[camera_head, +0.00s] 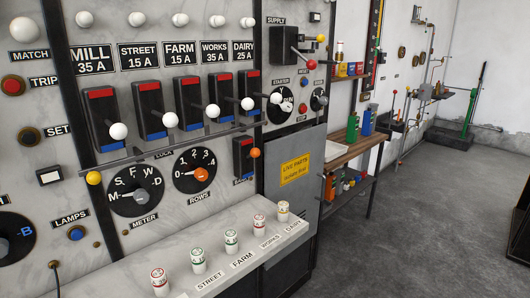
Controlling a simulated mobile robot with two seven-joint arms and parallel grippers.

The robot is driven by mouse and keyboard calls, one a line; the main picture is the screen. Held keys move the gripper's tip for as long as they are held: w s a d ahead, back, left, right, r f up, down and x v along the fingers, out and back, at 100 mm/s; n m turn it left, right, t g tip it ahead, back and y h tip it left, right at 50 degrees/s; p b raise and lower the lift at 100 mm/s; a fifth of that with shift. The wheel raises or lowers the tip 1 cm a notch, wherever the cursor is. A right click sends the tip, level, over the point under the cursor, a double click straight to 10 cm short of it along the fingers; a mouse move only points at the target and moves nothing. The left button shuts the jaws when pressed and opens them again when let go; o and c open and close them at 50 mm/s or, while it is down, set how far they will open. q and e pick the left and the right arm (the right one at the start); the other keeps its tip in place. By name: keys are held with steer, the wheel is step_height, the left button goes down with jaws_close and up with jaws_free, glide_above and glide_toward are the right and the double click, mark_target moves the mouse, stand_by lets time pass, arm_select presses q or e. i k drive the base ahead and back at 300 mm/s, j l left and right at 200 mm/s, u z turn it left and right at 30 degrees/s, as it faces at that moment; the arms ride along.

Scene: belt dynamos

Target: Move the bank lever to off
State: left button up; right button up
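The bank lever has an orange ball knob (255,153). It sits on a small black switch box (243,156) above a small plate that seems to read BANK, at the lower right of the switchboard. The knob sticks out at about mid-height on the right side of the box. A red patch shows near the box's top. I cannot tell clearly which way the lever is set. Neither of my grippers is in view.
Several larger switches with white ball knobs, such as the DAIRY one (247,104), stand above left. A yellow ball (94,178) ends the LOCK bar. The ROWS dial (195,171) is to the left. A sloping ledge (215,262) with labelled caps juts out below. Open floor (400,220) lies right.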

mark_target(254, 152)
steer(key=l+u, duration=0.15)
steer(key=u, duration=0.45)
steer(key=i+l+u, duration=0.15)
steer(key=l+u, duration=0.15)
steer(key=l, duration=0.15)
steer(key=l+u, duration=0.25)
steer(key=l, duration=0.2)
steer(key=l+u, duration=0.2)
steer(key=l, duration=0.75)
steer(key=i, duration=0.1)
